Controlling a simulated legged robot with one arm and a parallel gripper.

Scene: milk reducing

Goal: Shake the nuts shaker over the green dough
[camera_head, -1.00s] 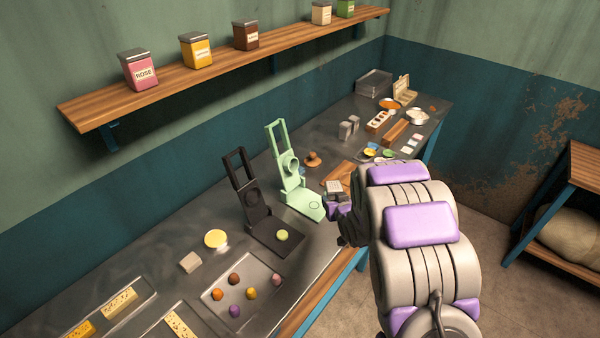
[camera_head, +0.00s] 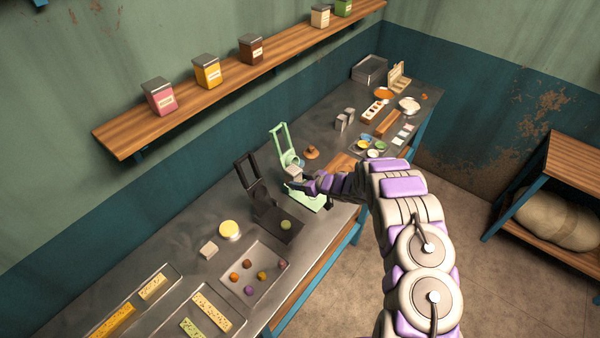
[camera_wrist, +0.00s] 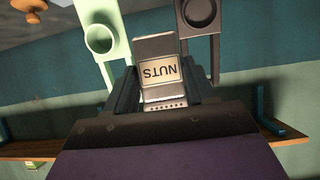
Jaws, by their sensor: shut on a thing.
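My gripper (camera_head: 308,186) is shut on the nuts shaker (camera_head: 294,172), a small grey box. In the wrist view the shaker (camera_wrist: 160,72) shows its "NUTS" label upside down between my two fingers. In the head view it is held above the base of the green press (camera_head: 279,140). The green dough (camera_head: 286,225) is a small ball on the base of the black press (camera_head: 252,176), to the left and nearer than the shaker. The shaker is apart from the dough.
A tray (camera_head: 255,295) with several coloured balls lies in front of the black press. A shelf with jars (camera_head: 207,73) runs along the wall above.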

